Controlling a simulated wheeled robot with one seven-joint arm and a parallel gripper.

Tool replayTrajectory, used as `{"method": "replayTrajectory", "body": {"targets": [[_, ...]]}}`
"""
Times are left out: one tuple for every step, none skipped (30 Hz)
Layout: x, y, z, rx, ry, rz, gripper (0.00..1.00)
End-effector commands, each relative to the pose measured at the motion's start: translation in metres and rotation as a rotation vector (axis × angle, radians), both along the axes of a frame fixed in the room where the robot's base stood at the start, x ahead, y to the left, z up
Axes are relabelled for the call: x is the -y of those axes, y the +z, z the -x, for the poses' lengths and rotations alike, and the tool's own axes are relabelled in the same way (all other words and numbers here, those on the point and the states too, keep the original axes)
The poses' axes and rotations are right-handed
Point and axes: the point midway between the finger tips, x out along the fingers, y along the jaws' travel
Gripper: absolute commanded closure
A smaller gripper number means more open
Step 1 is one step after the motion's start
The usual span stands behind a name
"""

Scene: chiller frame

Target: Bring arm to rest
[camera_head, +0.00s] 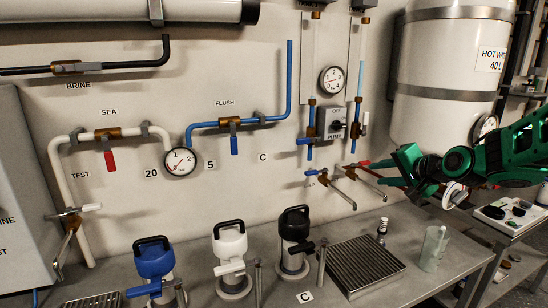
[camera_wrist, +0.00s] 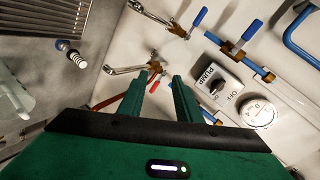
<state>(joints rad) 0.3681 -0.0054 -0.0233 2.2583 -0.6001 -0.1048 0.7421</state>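My green arm (camera_head: 500,155) reaches in from the right in the head view. My gripper (camera_head: 378,170) is in front of the wall, by the taps at the right end of the bench. In the wrist view my gripper (camera_wrist: 160,82) shows two separate green fingers with a clear gap. A red tap lever (camera_wrist: 154,87) shows in that gap, beyond the fingers. I cannot tell whether a finger touches it. I see nothing held between the fingers.
A pump switch (camera_head: 333,124) and gauge (camera_head: 332,80) are on the wall left of my gripper. The hot water tank (camera_head: 440,70) is close above my arm. A drain grate (camera_head: 362,266), small bottle (camera_head: 382,228) and beaker (camera_head: 433,248) are on the bench below.

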Motion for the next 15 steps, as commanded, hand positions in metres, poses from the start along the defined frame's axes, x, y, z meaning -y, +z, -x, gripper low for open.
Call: {"method": "replayTrajectory", "body": {"targets": [[0.008,-0.012,0.025,-0.065,0.010,0.091,0.69],[0.016,-0.022,0.040,-0.111,0.015,0.146,0.69],[0.025,-0.034,0.062,-0.173,0.023,0.212,0.69],[0.032,-0.042,0.078,-0.219,0.032,0.257,0.69],[0.039,-0.049,0.095,-0.265,0.039,0.297,0.69],[0.048,-0.059,0.118,-0.327,0.049,0.344,0.69],[0.053,-0.065,0.136,-0.373,0.058,0.375,0.69],[0.059,-0.071,0.154,-0.418,0.068,0.404,0.69],[0.066,-0.078,0.178,-0.478,0.082,0.435,0.69],[0.070,-0.084,0.197,-0.524,0.094,0.455,0.69],[0.074,-0.088,0.215,-0.568,0.105,0.472,0.69],[0.079,-0.094,0.240,-0.627,0.122,0.489,0.69],[0.082,-0.097,0.259,-0.670,0.136,0.499,0.69],[0.084,-0.101,0.277,-0.712,0.150,0.506,0.69],[0.086,-0.105,0.301,-0.763,0.169,0.509,0.69]]}}
